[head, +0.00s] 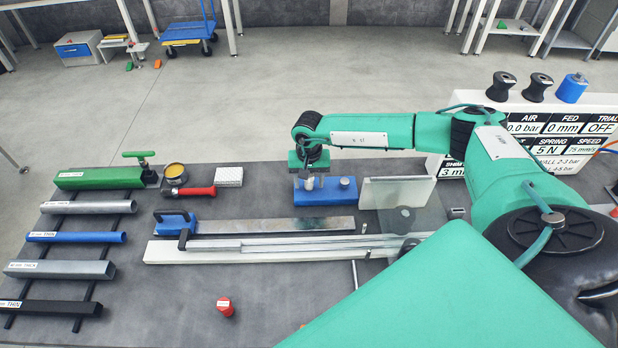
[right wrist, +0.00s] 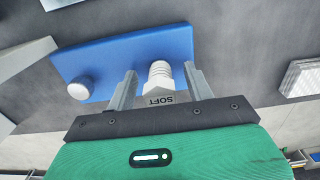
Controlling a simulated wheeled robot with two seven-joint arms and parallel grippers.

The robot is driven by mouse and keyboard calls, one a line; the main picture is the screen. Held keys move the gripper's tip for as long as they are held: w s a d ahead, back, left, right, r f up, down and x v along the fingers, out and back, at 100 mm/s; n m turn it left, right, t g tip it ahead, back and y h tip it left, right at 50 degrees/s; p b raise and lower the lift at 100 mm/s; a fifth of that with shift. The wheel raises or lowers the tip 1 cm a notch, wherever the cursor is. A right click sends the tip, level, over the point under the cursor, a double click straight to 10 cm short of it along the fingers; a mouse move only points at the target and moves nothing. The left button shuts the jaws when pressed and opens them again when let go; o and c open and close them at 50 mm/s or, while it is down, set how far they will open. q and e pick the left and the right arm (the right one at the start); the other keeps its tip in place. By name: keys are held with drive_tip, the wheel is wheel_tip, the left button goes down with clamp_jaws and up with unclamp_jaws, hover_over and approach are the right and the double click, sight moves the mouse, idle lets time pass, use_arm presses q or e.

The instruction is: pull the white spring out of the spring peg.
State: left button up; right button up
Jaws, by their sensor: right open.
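The white spring (right wrist: 161,80), with a tag reading SOFT, stands on the blue block (right wrist: 125,52) in the right wrist view. The peg under it is hidden. My right gripper (right wrist: 159,68) is open, with one finger on each side of the spring; contact with the fingers cannot be told. In the head view the right gripper (head: 309,176) is over the left end of the blue block (head: 325,197) and mostly covers the spring. A second, round-topped pale post (right wrist: 82,88) stands at the block's other end. My left gripper is not in view.
A pale upright panel (head: 397,192) stands just right of the block. A long metal strip (head: 270,225) and a white rail (head: 200,252) lie in front. A white perforated block (head: 229,176) and red-handled tool (head: 188,191) lie left. A readout panel (head: 560,124) stands right.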

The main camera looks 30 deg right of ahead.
drive_tip(key=shift+c, duration=0.4)
drive_tip(key=c, duration=1)
drive_tip(key=shift+r, duration=0.2)
